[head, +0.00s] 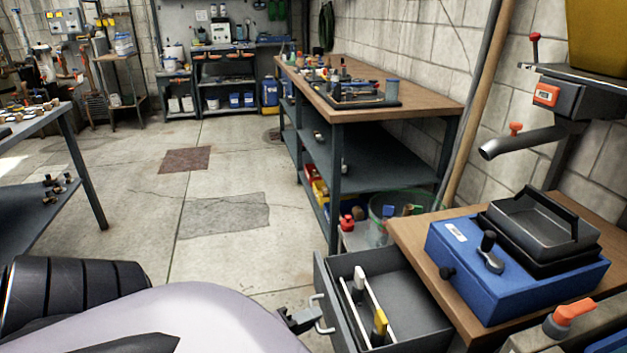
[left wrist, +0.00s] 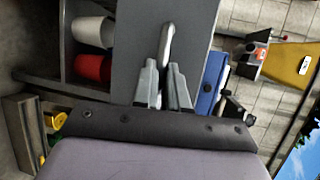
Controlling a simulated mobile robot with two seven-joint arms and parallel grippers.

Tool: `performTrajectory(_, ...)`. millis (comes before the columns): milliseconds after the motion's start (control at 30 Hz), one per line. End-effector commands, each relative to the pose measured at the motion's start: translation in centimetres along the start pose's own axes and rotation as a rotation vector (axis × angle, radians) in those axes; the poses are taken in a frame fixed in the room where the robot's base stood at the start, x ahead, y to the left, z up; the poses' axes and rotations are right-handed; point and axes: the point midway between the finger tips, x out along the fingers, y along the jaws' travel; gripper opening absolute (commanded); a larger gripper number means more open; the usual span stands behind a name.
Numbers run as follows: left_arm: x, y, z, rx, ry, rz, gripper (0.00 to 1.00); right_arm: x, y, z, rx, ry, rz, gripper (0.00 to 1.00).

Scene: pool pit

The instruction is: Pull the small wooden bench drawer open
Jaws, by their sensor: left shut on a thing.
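The small bench (head: 460,270) has a wooden top and stands at the lower right of the head view. Its grey drawer (head: 422,290) stands out from under the top, so its inside shows. My left gripper (head: 316,318) is at the pale bar handle (head: 324,313) on the drawer front and is shut on it. In the left wrist view the gripper (left wrist: 164,78) has its fingers on either side of the handle (left wrist: 167,45), against the grey drawer front (left wrist: 135,40). My right gripper is not in view.
A blue box with a black tray (head: 520,260) stands on the bench top. The drawer holds white rods and a yellow-and-black item (head: 380,322). A green bin (head: 395,207) stands behind. A long workbench (head: 350,115) is farther back.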

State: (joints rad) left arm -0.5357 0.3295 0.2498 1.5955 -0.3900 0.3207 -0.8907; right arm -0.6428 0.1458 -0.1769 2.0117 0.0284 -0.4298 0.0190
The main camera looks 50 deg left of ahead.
Motion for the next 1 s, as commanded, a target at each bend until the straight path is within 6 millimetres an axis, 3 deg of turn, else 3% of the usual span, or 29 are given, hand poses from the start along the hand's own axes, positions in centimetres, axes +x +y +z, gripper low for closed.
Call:
performTrajectory(267, 0.0, 0.0, 0.0, 0.000, -0.001, 0.000, 0.00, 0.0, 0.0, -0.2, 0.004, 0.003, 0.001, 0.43)
performTrajectory(300, 0.0, 0.0, 0.0, 0.000, -0.001, 0.000, 0.25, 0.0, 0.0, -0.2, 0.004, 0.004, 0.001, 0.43)
performTrajectory(333, 0.0, 0.0, 0.0, 0.000, -0.001, 0.000, 0.35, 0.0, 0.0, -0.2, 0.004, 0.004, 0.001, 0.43)
performTrajectory(367, 0.0, 0.0, 0.0, 0.000, -0.001, 0.000, 0.38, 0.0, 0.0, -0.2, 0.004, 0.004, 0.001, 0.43)
performTrajectory(700, -0.3, 0.0, 0.0, 0.000, 0.000, 0.001, 0.38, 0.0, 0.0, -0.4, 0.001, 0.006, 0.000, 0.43)
performTrajectory(1000, -4.3, 0.0, 0.0, -0.001, -0.001, 0.003, 0.38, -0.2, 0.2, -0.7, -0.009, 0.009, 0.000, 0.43)
